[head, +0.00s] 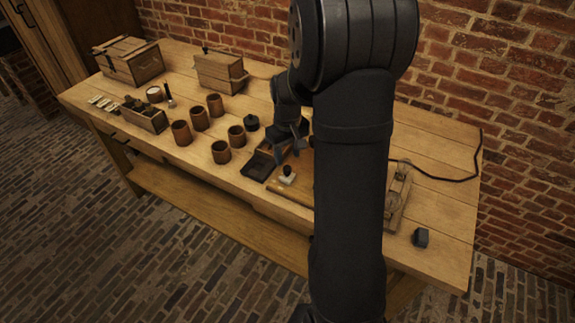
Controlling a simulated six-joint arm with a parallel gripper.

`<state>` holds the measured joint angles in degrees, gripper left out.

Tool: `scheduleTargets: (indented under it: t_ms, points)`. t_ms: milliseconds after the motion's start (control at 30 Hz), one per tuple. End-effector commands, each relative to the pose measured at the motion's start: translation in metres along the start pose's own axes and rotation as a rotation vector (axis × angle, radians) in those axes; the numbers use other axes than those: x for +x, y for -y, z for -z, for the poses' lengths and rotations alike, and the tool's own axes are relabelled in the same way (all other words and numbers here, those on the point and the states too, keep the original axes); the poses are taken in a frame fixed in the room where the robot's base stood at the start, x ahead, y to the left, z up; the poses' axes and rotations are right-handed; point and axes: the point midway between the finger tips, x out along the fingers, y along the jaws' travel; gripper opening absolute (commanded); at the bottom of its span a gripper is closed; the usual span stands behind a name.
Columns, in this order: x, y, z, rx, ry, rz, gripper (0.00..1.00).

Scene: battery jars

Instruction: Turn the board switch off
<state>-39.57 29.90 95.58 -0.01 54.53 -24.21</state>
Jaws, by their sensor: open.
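A small wooden board (405,184) with a pale, rounded, glassy fitting on it lies toward the right end of the table, partly hidden behind my arm. I cannot make out a switch or its position on it. My gripper (287,153) is open, pointing down above the middle of the table, near a dark square tray (258,166). It is well to the left of the board, with my arm between them in this view. The gripper's fingers are small and dark here, and I see nothing held between them.
Several brown jars (181,133) stand left of my gripper. A dark block (421,238) lies near the right front edge. A black cord (450,179) crosses the right end. Wooden boxes (128,62) stand at the back left.

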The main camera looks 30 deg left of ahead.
Motion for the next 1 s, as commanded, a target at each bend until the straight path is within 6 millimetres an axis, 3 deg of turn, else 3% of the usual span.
scheduleTargets:
  t_ms: [100,300,667,700,900,1000]
  points:
    - [0.024,0.0,-0.001,0.0,0.003,0.001,0.45]
    - [0.047,0.0,0.0,0.001,0.001,0.001,0.45]
    - [0.053,0.0,0.0,0.001,-0.001,0.0,0.45]
    - [0.053,0.0,0.0,0.001,-0.001,0.0,0.43]
    - [0.053,0.0,0.0,0.001,0.0,0.0,0.04]
    - [0.053,0.0,0.0,0.0,0.0,0.0,0.0]
